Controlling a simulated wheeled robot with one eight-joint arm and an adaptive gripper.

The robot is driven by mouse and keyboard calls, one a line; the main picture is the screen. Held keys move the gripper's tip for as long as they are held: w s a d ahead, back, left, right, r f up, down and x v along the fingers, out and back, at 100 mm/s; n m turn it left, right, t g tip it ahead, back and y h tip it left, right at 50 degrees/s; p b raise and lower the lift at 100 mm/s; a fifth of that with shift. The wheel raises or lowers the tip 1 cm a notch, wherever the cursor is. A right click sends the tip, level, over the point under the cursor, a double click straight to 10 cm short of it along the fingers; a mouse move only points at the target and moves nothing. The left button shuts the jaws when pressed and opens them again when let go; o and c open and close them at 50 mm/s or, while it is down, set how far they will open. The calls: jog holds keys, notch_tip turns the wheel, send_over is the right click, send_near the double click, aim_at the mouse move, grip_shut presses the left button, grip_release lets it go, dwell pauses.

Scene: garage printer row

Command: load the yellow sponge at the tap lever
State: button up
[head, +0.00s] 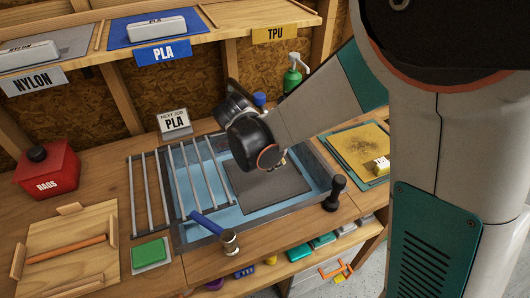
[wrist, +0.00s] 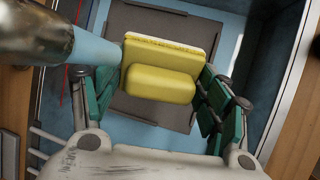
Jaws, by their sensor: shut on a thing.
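The yellow sponge (wrist: 160,84) is between the two green fingers of my gripper (wrist: 158,72) in the wrist view. It shows as a rounded yellow block in front of a flatter slab with a paler edge. My gripper is shut on it, above the dark plate in the blue basin. A blue lever (head: 205,222) on a metal tap post (head: 229,241) stands at the basin's front edge in the head view.
The basin (head: 225,217) holds a dark plate (head: 268,184), with metal rack bars (head: 160,190) on its left. A black knobbed post (head: 335,192) stands at its right front corner. A red RAGS box (head: 47,170) and a wooden tray (head: 72,245) are at left.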

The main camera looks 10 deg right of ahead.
dwell(0.4)
jog(key=s, duration=0.8)
jog(key=shift+a, duration=0.25)
dwell(1.5)
jog(key=s+r+p, duration=0.3)
jog(key=s+r, duration=0.1)
jog(key=s, duration=0.1)
jog(key=shift+a, duration=0.15)
dwell(0.3)
dwell(0.4)
